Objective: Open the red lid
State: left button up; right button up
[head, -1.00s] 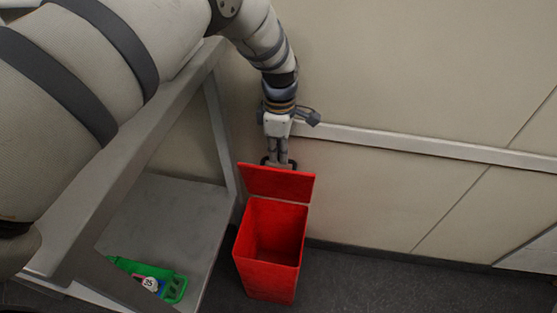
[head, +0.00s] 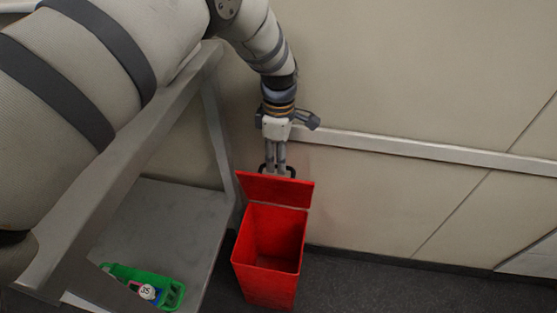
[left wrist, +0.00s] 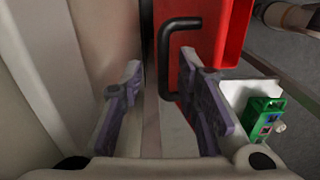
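The red lid (head: 273,190) stands raised, roughly upright, at the back of the red bin (head: 268,285), whose open top and empty-looking inside show in the head view. A dark handle (head: 292,171) is on the lid's upper edge. My left gripper (head: 275,172) points down at this handle, just behind the lid. In the left wrist view its two fingers (left wrist: 165,95) are spread apart. The black handle (left wrist: 165,60) and the red lid (left wrist: 215,55) lie beyond them, the handle nearer the right finger. Contact with the handle cannot be told. My right gripper is not in view.
A grey cart (head: 185,215) stands left of the bin, with a green rack (head: 170,293) on its lower shelf. A beige wall (head: 420,60) with a pale rail (head: 430,151) is close behind the gripper. The dark floor (head: 390,285) right of the bin is clear.

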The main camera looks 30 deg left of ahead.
pick_arm(q)
notch_tip(320, 180, up, 11)
jog(key=shift+w+f, duration=0.15)
jog(key=shift+f, duration=0.05)
jog(key=shift+c, duration=0.6)
